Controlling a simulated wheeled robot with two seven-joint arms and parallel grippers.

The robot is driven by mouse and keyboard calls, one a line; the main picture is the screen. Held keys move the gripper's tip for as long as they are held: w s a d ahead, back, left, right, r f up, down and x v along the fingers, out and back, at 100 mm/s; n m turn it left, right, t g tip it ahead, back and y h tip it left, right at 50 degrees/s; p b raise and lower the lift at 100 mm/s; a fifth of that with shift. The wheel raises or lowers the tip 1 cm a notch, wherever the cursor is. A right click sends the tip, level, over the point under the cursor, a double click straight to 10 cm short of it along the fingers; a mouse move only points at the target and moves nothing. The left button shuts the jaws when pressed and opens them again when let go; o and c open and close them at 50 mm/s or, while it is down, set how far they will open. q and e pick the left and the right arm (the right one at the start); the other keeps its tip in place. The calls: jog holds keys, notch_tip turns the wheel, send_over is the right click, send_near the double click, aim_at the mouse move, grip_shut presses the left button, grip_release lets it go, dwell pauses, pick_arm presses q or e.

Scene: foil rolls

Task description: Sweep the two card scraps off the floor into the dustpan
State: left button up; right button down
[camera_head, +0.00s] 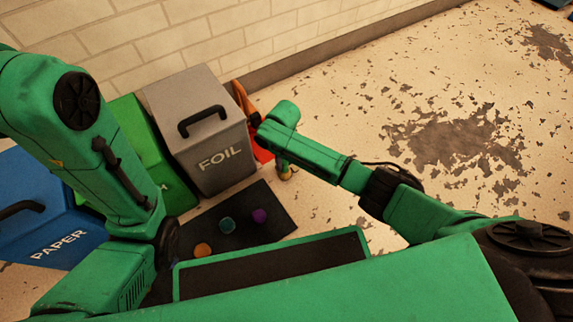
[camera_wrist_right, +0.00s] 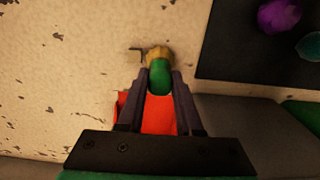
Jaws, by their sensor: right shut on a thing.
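My right gripper (camera_wrist_right: 160,82) is shut on a brush with a green handle (camera_wrist_right: 160,74) and a tan head (camera_wrist_right: 159,53). In the head view the tan head (camera_head: 287,174) points down at the floor beside the grey bin; whether it touches the floor is unclear. A red-orange thing, perhaps the dustpan (camera_head: 262,154), is partly hidden behind my right arm; red also shows between the fingers in the wrist view (camera_wrist_right: 158,116). I cannot pick out the card scraps among the floor's brown flakes. My left arm shows, but its gripper does not.
A grey FOIL bin (camera_head: 205,150), a green bin (camera_head: 175,195) and a blue PAPER bin (camera_head: 40,222) stand along the wall. A black mat (camera_head: 268,197) holds orange, teal and purple lumps. An orange thing (camera_head: 240,100) stands by the wall. Floor at right is open.

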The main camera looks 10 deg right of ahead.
jog(key=shift+w+a+f+b, duration=0.1)
jog(key=shift+w+a+b, duration=0.15)
jog(key=shift+w+b, duration=0.3)
jog(key=shift+w+a+b, duration=0.2)
jog(key=shift+w+b, duration=0.25)
jog(key=shift+w, duration=0.25)
